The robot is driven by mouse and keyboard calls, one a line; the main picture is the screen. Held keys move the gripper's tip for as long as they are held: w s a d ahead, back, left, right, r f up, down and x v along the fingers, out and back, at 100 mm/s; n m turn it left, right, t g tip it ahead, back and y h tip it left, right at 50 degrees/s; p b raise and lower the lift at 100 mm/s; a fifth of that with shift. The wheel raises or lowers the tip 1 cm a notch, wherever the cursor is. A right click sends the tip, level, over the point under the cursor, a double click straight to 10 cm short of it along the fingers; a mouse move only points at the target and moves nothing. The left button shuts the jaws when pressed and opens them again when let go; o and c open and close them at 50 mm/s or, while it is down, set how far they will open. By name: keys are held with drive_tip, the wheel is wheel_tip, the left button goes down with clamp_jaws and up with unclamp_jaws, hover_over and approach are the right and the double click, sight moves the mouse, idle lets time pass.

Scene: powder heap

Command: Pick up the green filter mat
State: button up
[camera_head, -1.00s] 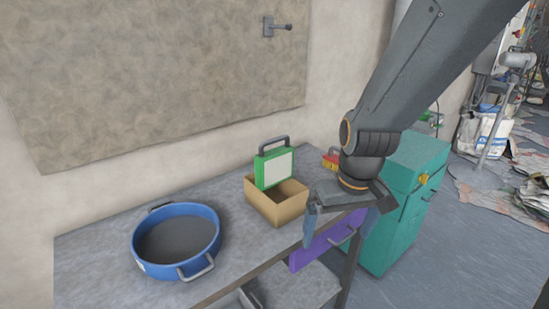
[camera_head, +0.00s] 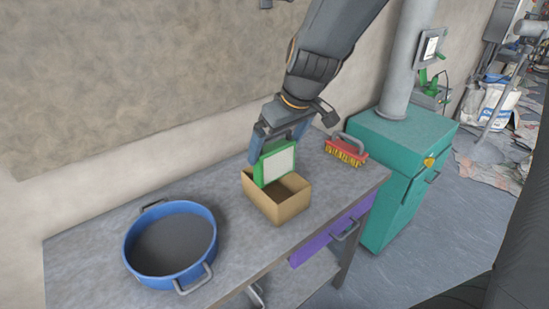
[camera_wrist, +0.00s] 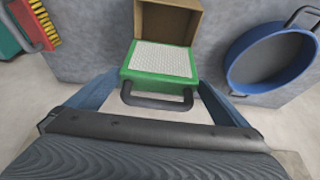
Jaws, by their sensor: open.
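The green filter mat (camera_head: 276,163) has a green frame around a pale panel. It stands upright, its lower part inside an open cardboard box (camera_head: 281,209) on the bench. In the wrist view the mat (camera_wrist: 160,60) shows its dark handle (camera_wrist: 157,99) pointing toward my gripper. My gripper (camera_head: 277,150) is above and behind the box, at the top of the mat. In the wrist view its two blue fingers (camera_wrist: 160,100) are spread on either side of the handle, apart from it. In the head view the gripper hides the handle.
A blue round pan (camera_head: 170,243) with grey powder stands left of the box. A red brush (camera_head: 346,149) with yellow bristles lies on the right of the bench (camera_head: 88,262). A purple drawer (camera_head: 333,234) is below, and a teal cabinet (camera_head: 395,175) stands right.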

sight(277, 147)
drive_tip(key=shift+x, duration=1.85)
drive_tip(key=shift+s+d+f, duration=0.1)
drive_tip(key=shift+d, duration=0.05)
drive_tip(key=c, duration=0.9)
